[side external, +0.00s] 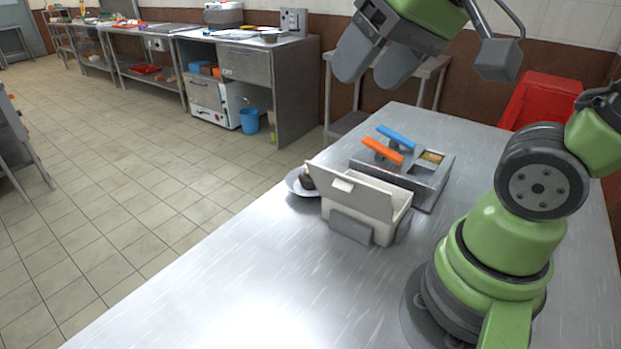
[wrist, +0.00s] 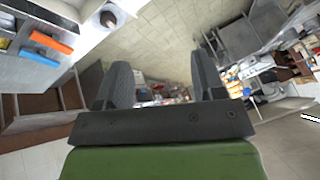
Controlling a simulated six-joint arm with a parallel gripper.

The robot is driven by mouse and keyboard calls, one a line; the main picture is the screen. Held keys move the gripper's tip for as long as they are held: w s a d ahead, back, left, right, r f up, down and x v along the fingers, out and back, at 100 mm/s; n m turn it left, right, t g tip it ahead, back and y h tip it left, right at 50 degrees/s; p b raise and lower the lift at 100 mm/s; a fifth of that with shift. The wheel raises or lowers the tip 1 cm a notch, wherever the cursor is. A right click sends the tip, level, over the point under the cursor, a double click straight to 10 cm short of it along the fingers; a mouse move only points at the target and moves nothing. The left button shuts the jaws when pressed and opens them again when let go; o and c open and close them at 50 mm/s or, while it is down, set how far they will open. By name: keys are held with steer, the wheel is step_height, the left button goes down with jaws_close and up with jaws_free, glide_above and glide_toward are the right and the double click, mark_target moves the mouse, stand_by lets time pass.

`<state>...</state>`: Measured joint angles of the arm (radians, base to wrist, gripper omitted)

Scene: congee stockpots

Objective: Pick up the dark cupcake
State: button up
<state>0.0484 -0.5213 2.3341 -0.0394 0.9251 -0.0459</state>
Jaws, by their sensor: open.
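The dark cupcake (side external: 307,182) sits on a pale round plate (side external: 294,186) near the table's far left edge, partly hidden behind the cream box's raised lid. In the wrist view the dark cupcake (wrist: 108,18) shows at the top on the plate (wrist: 90,12). My gripper (side external: 372,68) is high in the air above the table's far side, well apart from the cupcake. Its two grey fingers are apart with nothing between them. In the wrist view the gripper (wrist: 165,75) points out over the floor and far counters.
A cream box (side external: 362,203) with its lid up stands right beside the plate. Behind it is a metal tray (side external: 430,188) of compartments with blue (side external: 397,135) and orange (side external: 382,151) handles. The table's (side external: 230,280) near left part is clear. A red chair (side external: 540,98) stands behind the table.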

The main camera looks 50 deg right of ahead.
steer(key=w+d+f+g, duration=0.1)
steer(key=w+d+f, duration=0.2)
steer(key=w, duration=0.2)
steer(key=w+d+f+g+h, duration=0.1)
steer(key=w+d+f+g, duration=0.15)
steer(key=w, duration=0.25)
steer(key=w+d+f+g, duration=0.1)
steer(key=w+d+f, duration=0.25)
steer(key=w, duration=0.25)
steer(key=shift+g, duration=0.85)
steer(key=w+d+f, duration=0.1)
steer(key=d+f, duration=0.1)
steer(key=f, duration=0.3)
steer(key=w+d+f, duration=0.1)
steer(key=d+f, duration=0.1)
steer(key=f, duration=0.3)
steer(key=w+d+f, duration=0.1)
steer(key=d+f, duration=0.1)
steer(key=f, duration=0.3)
steer(key=shift+d+f, duration=0.25)
steer(key=shift+f, duration=0.05)
steer(key=shift+w+f, duration=0.15)
steer(key=shift+f, duration=2.85)
steer(key=c, duration=0.5)
